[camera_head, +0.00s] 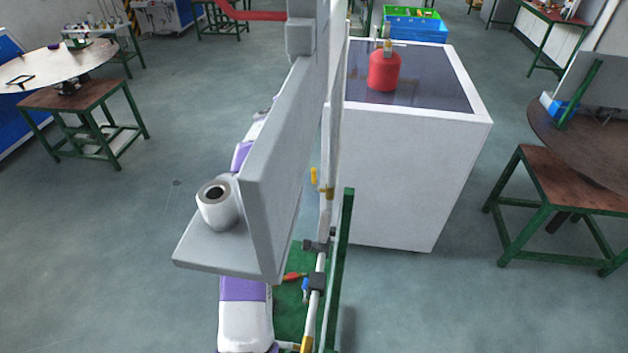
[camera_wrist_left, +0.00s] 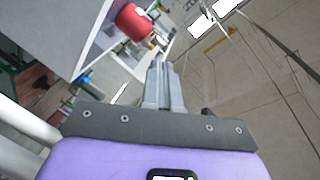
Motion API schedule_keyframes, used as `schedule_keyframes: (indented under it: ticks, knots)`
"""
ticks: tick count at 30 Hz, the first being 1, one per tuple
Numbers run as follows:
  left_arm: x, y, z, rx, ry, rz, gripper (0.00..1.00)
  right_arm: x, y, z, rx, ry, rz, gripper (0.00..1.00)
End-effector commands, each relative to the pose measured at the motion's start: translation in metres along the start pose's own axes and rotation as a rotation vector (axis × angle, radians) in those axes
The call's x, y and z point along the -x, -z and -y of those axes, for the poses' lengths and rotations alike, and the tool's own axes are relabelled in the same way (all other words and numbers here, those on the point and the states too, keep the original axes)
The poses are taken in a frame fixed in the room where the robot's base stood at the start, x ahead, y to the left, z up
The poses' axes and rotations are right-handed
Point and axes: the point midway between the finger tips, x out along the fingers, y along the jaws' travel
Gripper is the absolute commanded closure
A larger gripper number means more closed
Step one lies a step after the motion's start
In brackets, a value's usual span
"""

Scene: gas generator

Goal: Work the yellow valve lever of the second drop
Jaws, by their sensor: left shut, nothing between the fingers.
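A small upright yellow lever (camera_head: 314,176) shows beside the pipe run, just right of the grey panel, in the head view. A yellow fitting (camera_head: 329,192) sits close to it on the pipe. I cannot tell which drop this lever belongs to. In the left wrist view my left gripper (camera_wrist_left: 164,72) has its grey fingers together, with nothing between them. No yellow lever is clear in that view. In the head view the grey panel hides much of my left arm, and its fingertips do not show. My right gripper is in neither view.
The tall grey panel (camera_head: 283,165) carries a white roll (camera_head: 219,205) on its shelf. A red cylinder (camera_head: 384,70) stands on the white cabinet (camera_head: 400,170); it also shows in the wrist view (camera_wrist_left: 133,22). A red handle (camera_head: 294,276) lies lower. Floor is free at left.

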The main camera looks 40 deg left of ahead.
Motion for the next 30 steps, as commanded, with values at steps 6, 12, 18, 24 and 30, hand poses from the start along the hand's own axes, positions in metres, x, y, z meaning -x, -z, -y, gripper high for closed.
schedule_keyframes:
  ticks: [6,12,18,24,30]
  knots:
    - [0.023,-0.009,-0.013,-0.018,-0.002,0.256,1.00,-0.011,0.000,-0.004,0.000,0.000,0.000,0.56]
    - [0.062,-0.010,-0.060,-0.055,-0.189,0.463,1.00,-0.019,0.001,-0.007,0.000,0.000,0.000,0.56]
    - [0.119,0.005,-0.124,-0.128,-0.502,0.576,1.00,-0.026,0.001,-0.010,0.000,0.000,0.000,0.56]
    - [0.167,0.022,-0.167,-0.199,-0.752,0.591,1.00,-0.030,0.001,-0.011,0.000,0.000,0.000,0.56]
    - [0.179,0.025,-0.181,-0.223,-0.828,0.588,1.00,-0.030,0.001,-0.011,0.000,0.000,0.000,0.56]
